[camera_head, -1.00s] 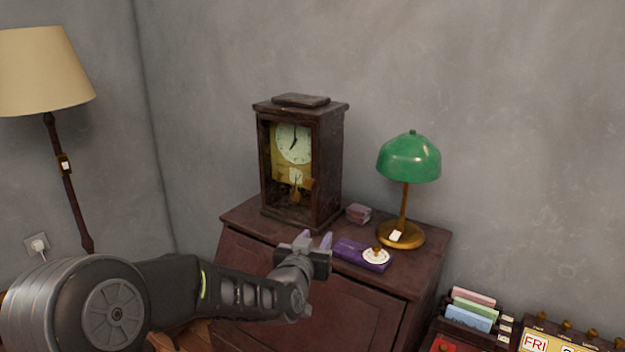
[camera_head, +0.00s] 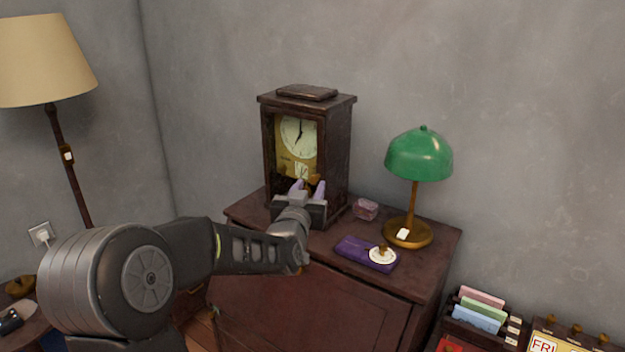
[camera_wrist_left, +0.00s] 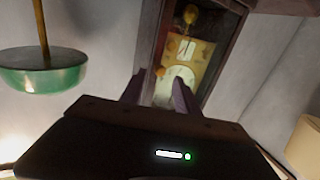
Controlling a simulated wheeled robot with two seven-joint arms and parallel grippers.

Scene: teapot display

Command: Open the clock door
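The clock (camera_head: 353,145) is a dark wooden case standing upright on the cabinet, with a pale dial (camera_head: 299,134) and brass parts inside. Its front door looks shut. My left gripper (camera_head: 308,188) is in front of the clock's lower front, with its two purplish fingers spread and pointing at it. In the left wrist view the clock appears upside down, and a brass knob (camera_wrist_left: 158,71) shows between and just beyond the finger tips of the gripper (camera_wrist_left: 159,88). Contact with the knob cannot be told. The gripper hides the clock's lower front. My right gripper is not in view.
A green lamp (camera_head: 419,155) stands right of the clock on the cabinet top (camera_head: 330,240). A small pink box (camera_head: 366,209) and a purple case (camera_head: 353,248) with a white disc lie nearby. A floor lamp (camera_head: 40,60) is at left. Card holders are at lower right.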

